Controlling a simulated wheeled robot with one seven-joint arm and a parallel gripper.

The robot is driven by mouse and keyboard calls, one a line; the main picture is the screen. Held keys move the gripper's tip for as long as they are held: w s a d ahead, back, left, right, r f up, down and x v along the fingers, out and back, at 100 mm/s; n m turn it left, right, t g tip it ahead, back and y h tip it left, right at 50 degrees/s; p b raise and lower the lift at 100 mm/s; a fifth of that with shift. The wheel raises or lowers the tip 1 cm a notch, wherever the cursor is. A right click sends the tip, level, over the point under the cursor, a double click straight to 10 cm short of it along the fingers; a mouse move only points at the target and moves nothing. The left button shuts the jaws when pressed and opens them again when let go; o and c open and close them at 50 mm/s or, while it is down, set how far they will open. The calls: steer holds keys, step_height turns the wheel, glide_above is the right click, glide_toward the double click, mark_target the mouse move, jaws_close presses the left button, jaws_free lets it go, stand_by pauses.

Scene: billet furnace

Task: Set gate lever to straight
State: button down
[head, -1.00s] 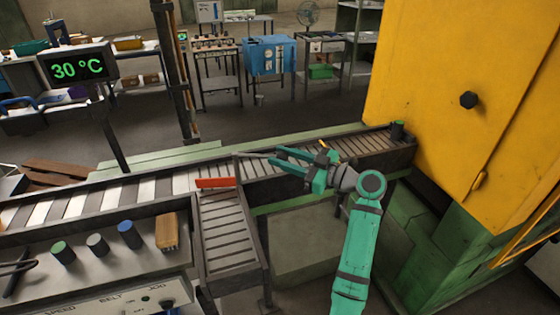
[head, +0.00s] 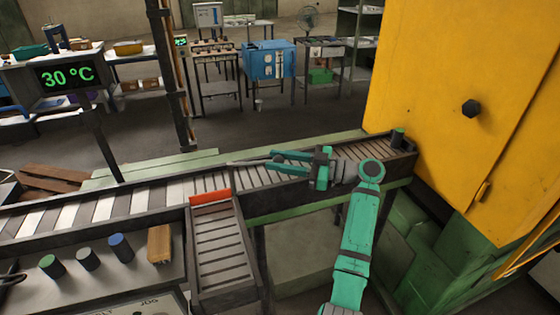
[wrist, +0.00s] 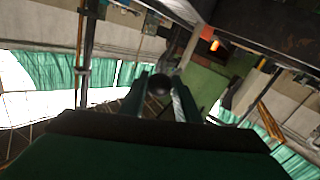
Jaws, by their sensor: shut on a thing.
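A thin grey rod (head: 243,162), which looks like the gate lever, lies almost level above the roller conveyor, to the left of my fingertips. My gripper (head: 276,160) is above the far side of the conveyor, pointing left. In the wrist view a dark round knob (wrist: 159,84) sits between my fingertips, and my gripper (wrist: 160,92) is shut on it. Whether the knob joins the rod is too small to tell. An orange-red gate plate (head: 211,197) stands across the mouth of the side chute (head: 222,240).
The roller conveyor (head: 150,192) runs from the left to the yellow furnace (head: 440,90), with a dark cylinder (head: 397,138) at its right end. A console with coloured knobs (head: 120,246) and a wooden block (head: 160,243) stands at front left. Open floor lies behind the conveyor.

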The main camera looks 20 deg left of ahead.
steer(key=c, duration=1.4)
jaws_free()
steer(key=shift+w+a, duration=0.15)
steer(key=shift+a, duration=0.15)
steer(key=shift+d, duration=0.1)
steer(key=d, duration=0.3)
steer(key=w+d, duration=0.1)
steer(key=d, duration=0.6)
steer(key=shift+w+d, duration=0.15)
steer(key=shift+d, duration=0.25)
steer(key=shift+a, duration=0.1)
